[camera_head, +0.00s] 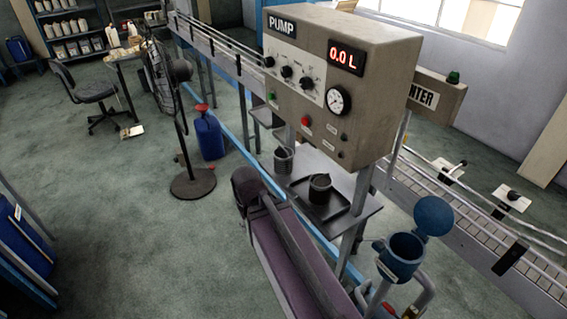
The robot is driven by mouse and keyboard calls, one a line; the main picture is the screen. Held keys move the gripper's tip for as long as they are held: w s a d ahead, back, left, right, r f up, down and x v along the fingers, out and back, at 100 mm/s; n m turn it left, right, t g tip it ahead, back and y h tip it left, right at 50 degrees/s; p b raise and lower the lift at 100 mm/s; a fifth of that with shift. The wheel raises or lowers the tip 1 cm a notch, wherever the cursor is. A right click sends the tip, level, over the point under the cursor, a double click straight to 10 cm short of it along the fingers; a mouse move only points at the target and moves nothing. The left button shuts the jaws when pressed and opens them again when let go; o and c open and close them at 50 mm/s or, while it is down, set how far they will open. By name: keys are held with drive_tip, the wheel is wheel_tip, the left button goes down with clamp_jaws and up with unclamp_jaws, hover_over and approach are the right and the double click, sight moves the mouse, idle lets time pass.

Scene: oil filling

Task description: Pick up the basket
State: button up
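No thing is plainly a basket. A small dark grey pail-like container (283,161) with what looks like a thin handle is at the far left end of the grey bench (364,209) under the pump. A small black cup-like container (320,189) stands upright on a black tray (304,198) on that bench. It is too small to tell whether either is empty. I cannot pick out my gripper in the head view. A long purple-grey body with a dark rounded end stands in front of the bench; I cannot tell whether it is mine.
A large pump box (345,62) reading 0.0 L overhangs the bench. A conveyor (455,222) runs behind. A blue open-lidded container (403,250) is at lower right. A fan (181,120), blue can (209,137) and chair (90,92) stand left. The left-middle floor is clear.

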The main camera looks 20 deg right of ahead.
wheel_tip(320, 180, down, 3)
drive_tip(key=b, duration=0.2)
drive_tip(key=shift+b, duration=0.3)
drive_tip(key=shift+s, duration=0.15)
